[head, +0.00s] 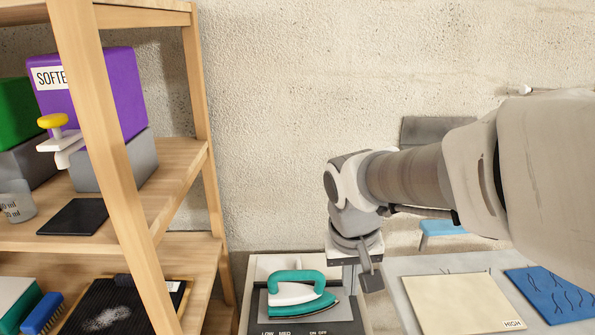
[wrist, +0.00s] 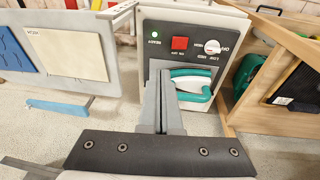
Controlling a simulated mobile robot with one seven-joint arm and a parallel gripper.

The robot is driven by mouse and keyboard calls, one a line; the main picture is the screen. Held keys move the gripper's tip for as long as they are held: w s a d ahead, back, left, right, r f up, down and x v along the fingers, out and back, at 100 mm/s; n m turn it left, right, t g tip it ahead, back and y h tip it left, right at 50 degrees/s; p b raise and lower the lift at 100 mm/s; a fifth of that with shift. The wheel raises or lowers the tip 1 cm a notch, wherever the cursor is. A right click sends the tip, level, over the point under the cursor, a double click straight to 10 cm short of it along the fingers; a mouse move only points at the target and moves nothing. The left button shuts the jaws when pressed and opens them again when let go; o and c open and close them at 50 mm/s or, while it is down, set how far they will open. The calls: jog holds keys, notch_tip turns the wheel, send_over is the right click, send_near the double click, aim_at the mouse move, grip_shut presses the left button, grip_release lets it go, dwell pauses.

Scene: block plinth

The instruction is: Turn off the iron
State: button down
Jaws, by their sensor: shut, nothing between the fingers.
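The iron (head: 290,293) has a teal handle and a white body and lies on a dark panel on top of a pale plinth in the head view. Its teal handle (wrist: 205,96) is partly hidden behind my fingers in the wrist view. The panel (wrist: 163,66) carries a red switch (wrist: 180,43) marked ON OFF, a white dial (wrist: 212,47) and a lit green lamp (wrist: 154,35). My gripper (wrist: 164,75) is shut and empty, its tips before the panel near the iron. In the head view my gripper (head: 371,279) hangs right of the iron.
A wooden shelf (head: 180,168) with a purple softener box (head: 112,88) stands at the left. At the right, a grey board (head: 402,298) bears a cream cloth (head: 462,303) and a blue cloth (head: 555,292). A wall stands behind.

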jog(key=w+a+f+g, duration=0.1)
jog(key=w+a+f, duration=0.1)
jog(key=f, duration=0.3)
jog(key=w+a+f+g+h+b, duration=0.1)
jog(key=w+a+f, duration=0.1)
jog(key=f, duration=0.3)
jog(key=shift+w+a+f+b, duration=0.3)
jog(key=shift+w+f, duration=0.1)
jog(key=shift+w, duration=0.3)
jog(key=d+f, duration=0.1)
jog(key=f, duration=0.3)
jog(key=d+f+b, duration=0.1)
jog(key=f, duration=0.8)
jog(key=shift+d+f+b, duration=0.3)
jog(key=shift+d+f, duration=0.1)
jog(key=shift+d+f+y, duration=0.1)
jog(key=shift+f+y, duration=0.2)
jog(key=shift+y, duration=0.1)
jog(key=shift+r, duration=0.1)
jog(key=shift+a+r, duration=0.2)
jog(key=shift+a, duration=0.55)
